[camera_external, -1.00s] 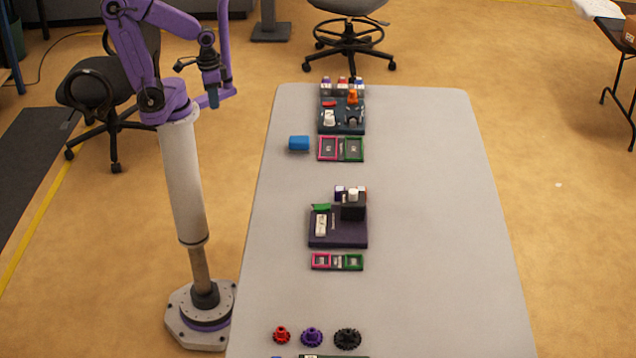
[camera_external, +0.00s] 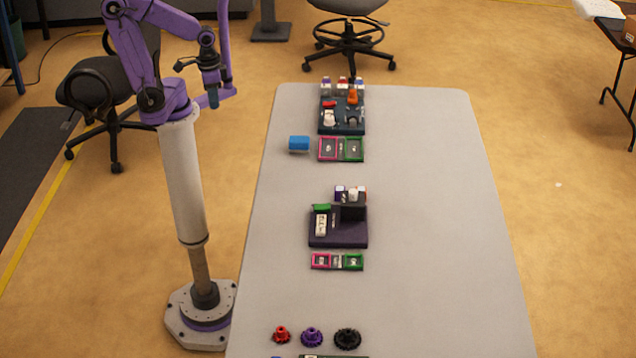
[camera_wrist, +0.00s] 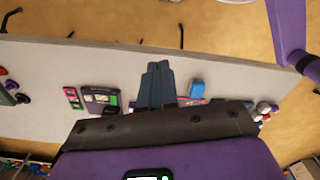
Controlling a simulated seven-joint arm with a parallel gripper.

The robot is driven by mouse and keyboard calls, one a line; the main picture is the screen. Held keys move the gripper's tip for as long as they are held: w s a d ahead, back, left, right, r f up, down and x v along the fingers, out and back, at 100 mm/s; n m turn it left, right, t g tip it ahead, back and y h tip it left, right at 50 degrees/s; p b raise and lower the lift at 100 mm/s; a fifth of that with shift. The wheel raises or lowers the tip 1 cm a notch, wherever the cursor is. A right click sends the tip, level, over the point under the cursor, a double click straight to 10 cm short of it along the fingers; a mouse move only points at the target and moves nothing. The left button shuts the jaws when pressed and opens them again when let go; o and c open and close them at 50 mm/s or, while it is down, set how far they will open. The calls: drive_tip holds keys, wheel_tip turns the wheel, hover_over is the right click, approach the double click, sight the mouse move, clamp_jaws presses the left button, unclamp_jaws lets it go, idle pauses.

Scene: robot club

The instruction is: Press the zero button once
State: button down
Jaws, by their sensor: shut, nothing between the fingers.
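I cannot make out a button marked zero in either view. The near station (camera_external: 320,241) is a dark purple base on the table, with a white panel (camera_external: 321,225), a green piece and a black block on it. The far station (camera_external: 341,128) is a dark teal base with red, white and orange parts. My gripper (camera_external: 213,103) is at the upper left, beyond the table's left edge and well away from both stations. In the wrist view its blue-grey fingers (camera_wrist: 157,69) are together and empty, and partly hide the table behind them.
A blue block (camera_external: 299,144) lies left of pink and green trays (camera_external: 328,149). More small trays (camera_external: 321,261) lie before the near station. Red, purple and black gears (camera_external: 347,338) sit at the table's front. The table's right side (camera_external: 430,210) is clear. Chairs stand around.

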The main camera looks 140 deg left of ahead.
idle(0.7)
drive_tip(key=w+a+f+t+y, duration=0.1)
drive_tip(key=w+a+f, duration=0.1)
drive_tip(key=w+a, duration=0.5)
drive_tip(key=n+t+y, duration=0.2)
drive_tip(key=t+y, duration=0.1)
drive_tip(key=t, duration=0.4)
hover_over(317, 228)
wheel_tip(317, 228, down, 10)
drive_tip(key=shift+f, duration=0.1)
drive_tip(key=shift+f, duration=4.35)
drive_tip(key=shift+f, duration=0.15)
drive_tip(key=shift+f, duration=0.3)
